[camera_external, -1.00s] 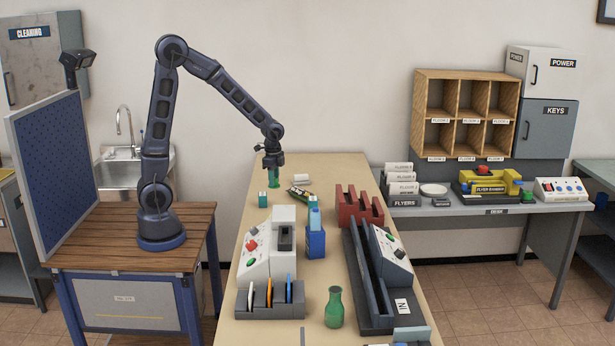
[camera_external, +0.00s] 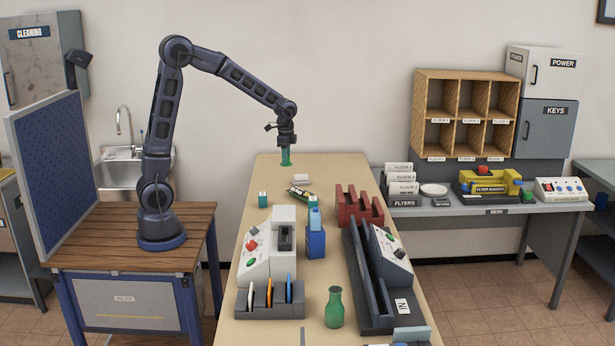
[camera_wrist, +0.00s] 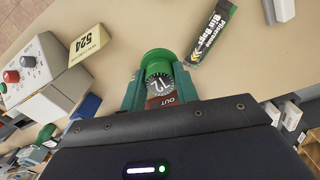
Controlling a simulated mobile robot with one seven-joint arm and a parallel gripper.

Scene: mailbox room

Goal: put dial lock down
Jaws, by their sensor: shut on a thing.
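My gripper (camera_external: 286,142) is at the far end of the long table (camera_external: 330,165), pointing down. It is shut on the dial lock (camera_wrist: 158,84), which has a round dark dial with white figures and a red "OUT" label. Green parts of it (camera_external: 285,158) show below the gripper in the outside view. In the wrist view the teal fingers (camera_wrist: 158,92) stand on both sides of the lock, with a green rounded part beyond the dial. The bare tabletop shows around it. I cannot tell exactly how high it hangs.
A "Bin Bags" box (camera_wrist: 210,35) and a white block (camera_external: 302,178) lie nearby. A red rack (camera_external: 358,210) and a blue bottle (camera_external: 316,240) stand closer to the camera.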

